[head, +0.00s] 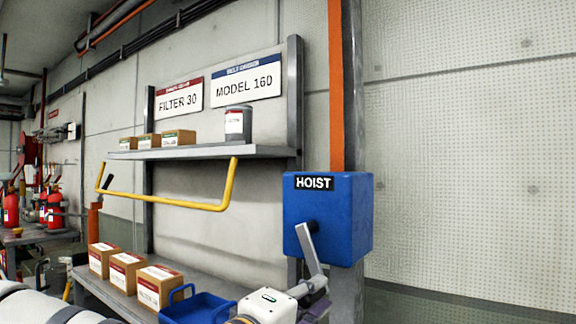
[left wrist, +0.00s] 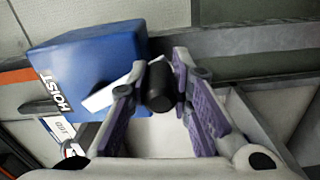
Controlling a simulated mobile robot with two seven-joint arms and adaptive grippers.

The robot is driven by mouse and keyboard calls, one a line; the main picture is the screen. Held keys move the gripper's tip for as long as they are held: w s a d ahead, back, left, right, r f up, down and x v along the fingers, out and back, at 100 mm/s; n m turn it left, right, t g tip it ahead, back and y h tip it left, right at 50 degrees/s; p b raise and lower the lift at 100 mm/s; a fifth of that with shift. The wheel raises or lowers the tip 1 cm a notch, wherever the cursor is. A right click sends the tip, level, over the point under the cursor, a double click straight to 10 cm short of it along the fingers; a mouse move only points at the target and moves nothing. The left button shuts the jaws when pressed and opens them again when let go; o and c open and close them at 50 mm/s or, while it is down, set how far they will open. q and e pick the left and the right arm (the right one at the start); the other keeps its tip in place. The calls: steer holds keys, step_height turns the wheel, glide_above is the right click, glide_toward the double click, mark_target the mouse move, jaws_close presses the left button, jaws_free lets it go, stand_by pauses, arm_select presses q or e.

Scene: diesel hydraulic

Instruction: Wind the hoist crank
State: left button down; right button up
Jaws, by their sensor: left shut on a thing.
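The hoist is a blue box (head: 345,228) labelled HOIST, mounted on a post at the right of the head view; it also shows at the upper left of the left wrist view (left wrist: 85,65). Its grey crank arm (head: 311,250) runs from a dark hub down to my left gripper (head: 314,299). In the left wrist view the black crank handle (left wrist: 160,87) sits between the purple-padded fingers of my left gripper (left wrist: 162,92), which is shut on it. In the head view the gripper hides the handle. My right gripper is not in view.
A yellow bar (head: 175,202) spans the wall left of the hoist. A shelf (head: 215,152) holds small boxes and a grey can (head: 238,122). Below, a bench (head: 105,290) carries cartons (head: 126,274) and a blue tray (head: 197,306). The wall right of the hoist is bare.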

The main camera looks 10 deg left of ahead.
arm_select(q)
steer(key=shift+s+d+r, duration=0.1)
steer(key=shift+d+r, duration=0.1)
steer(key=s+d+r, duration=0.2)
steer(key=d+r, duration=0.3)
steer(key=r, duration=0.6)
steer(key=w+a+r, duration=0.3)
steer(key=a+r, duration=0.4)
steer(key=a, duration=0.1)
steer(key=shift+w+a+r, duration=0.15)
steer(key=shift+a+r, duration=0.15)
steer(key=shift+a, duration=0.05)
steer(key=c, duration=1.4)
jaws_free()
steer(key=shift+a, duration=0.1)
steer(key=shift+o, duration=0.2)
steer(key=shift+f, duration=0.2)
